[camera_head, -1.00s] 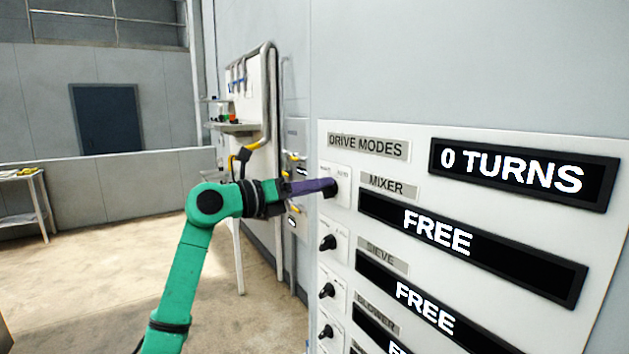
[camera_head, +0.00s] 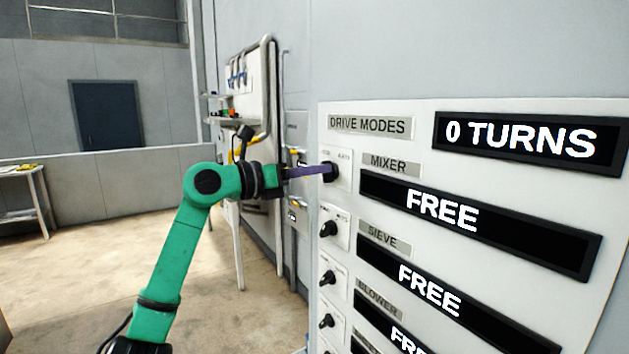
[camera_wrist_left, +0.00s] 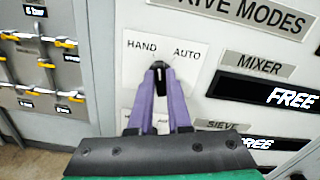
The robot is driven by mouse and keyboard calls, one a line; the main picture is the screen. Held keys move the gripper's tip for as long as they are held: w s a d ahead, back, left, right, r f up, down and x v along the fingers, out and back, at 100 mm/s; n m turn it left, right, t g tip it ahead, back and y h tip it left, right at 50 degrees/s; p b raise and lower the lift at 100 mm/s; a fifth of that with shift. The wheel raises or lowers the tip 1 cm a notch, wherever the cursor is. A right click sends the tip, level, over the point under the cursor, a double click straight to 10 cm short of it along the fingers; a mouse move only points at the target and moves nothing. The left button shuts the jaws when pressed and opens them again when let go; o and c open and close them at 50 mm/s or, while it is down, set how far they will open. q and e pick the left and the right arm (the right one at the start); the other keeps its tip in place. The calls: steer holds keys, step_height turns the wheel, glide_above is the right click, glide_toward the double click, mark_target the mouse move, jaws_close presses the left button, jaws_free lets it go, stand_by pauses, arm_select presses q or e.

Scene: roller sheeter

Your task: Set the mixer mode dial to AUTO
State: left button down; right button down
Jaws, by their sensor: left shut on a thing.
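The mixer mode dial (camera_head: 331,171) is a black knob on a white plate, left of the MIXER label (camera_head: 391,165). It also shows in the left wrist view (camera_wrist_left: 158,66), below and between the printed words HAND and AUTO. The mixer display (camera_head: 480,222) reads FREE. My left gripper (camera_head: 323,170) has purple fingers shut on the dial, and they reach it from the left in the head view. The fingers cover part of the knob, so its exact pointing is hard to read. My right gripper is not in view.
The SIEVE dial (camera_head: 329,229) and BLOWER dial (camera_head: 327,278) sit below, close to my left gripper. Their displays are black, and the sieve display (camera_head: 450,289) reads FREE. A turn counter (camera_head: 529,142) reads 0 TURNS. Yellow-clipped fittings (camera_wrist_left: 45,65) are on the wall at left.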

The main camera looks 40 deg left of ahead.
arm_select(q)
steer(key=m+b, duration=0.1)
steer(key=m, duration=0.2)
steer(key=m+b, duration=0.2)
steer(key=m, duration=0.1)
steer(key=m+b, duration=0.1)
steer(key=m, duration=0.1)
steer(key=shift+d+m, duration=0.25)
steer(key=shift+m, duration=0.15)
steer(key=shift+m+b, duration=0.3)
steer(key=c, duration=0.9)
jaws_free()
steer(key=shift+o, duration=0.2)
